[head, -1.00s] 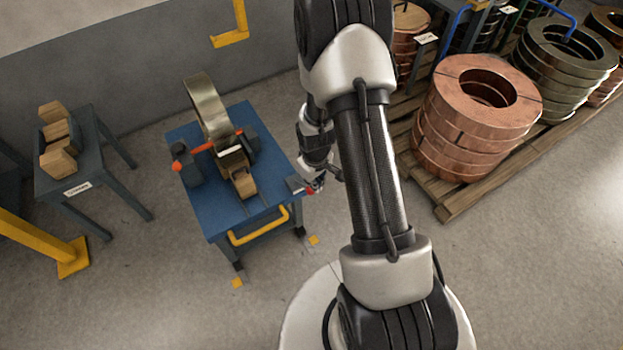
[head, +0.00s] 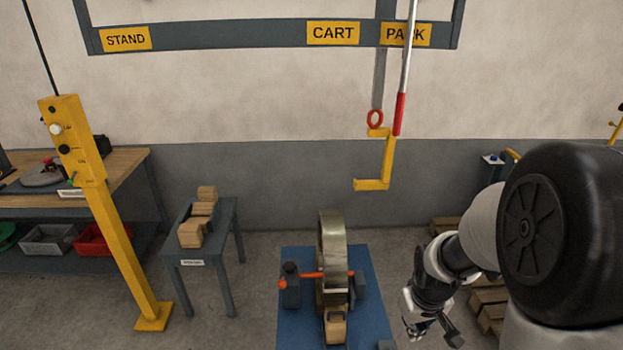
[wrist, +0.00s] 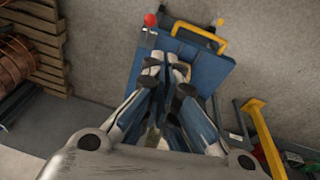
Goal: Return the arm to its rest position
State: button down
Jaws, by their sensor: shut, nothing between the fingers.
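My gripper (head: 432,328) hangs at the lower right of the head view, to the right of the blue cart (head: 290,332), with clear space between them. In the wrist view my gripper (wrist: 166,68) has its fingers together and empty, with the cart (wrist: 218,72) behind them. My arm bends at the right edge of the head view, and its lower part is out of frame. A metal coil (head: 333,245) stands upright on the cart.
A wooden block (head: 336,330) and an orange bar (head: 310,274) are by the coil. A yellow hook (head: 388,160) hangs above and behind. A small table (head: 228,235) with wooden blocks and a yellow post (head: 120,240) stand left. Copper coils (wrist: 16,66) show left in the wrist view.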

jog(key=s+a+r+t, duration=0.1)
jog(key=s+a+r, duration=0.1)
jog(key=s+r, duration=0.35)
jog(key=s+a+r, duration=0.2)
jog(key=a+r, duration=0.1)
jog(key=r, duration=0.5)
jog(key=s+a+r, duration=0.1)
jog(key=s+r, duration=0.1)
jog(key=s, duration=0.4)
jog(key=s+a+r+m+t, duration=0.1)
jog(key=s+a+r, duration=0.1)
jog(key=s, duration=0.3)
jog(key=shift+s+a+r+m+y, duration=0.2)
jog(key=shift+s+r+m+y, duration=0.15)
jog(key=shift+r, duration=0.35)
jog(key=shift+w, duration=0.1)
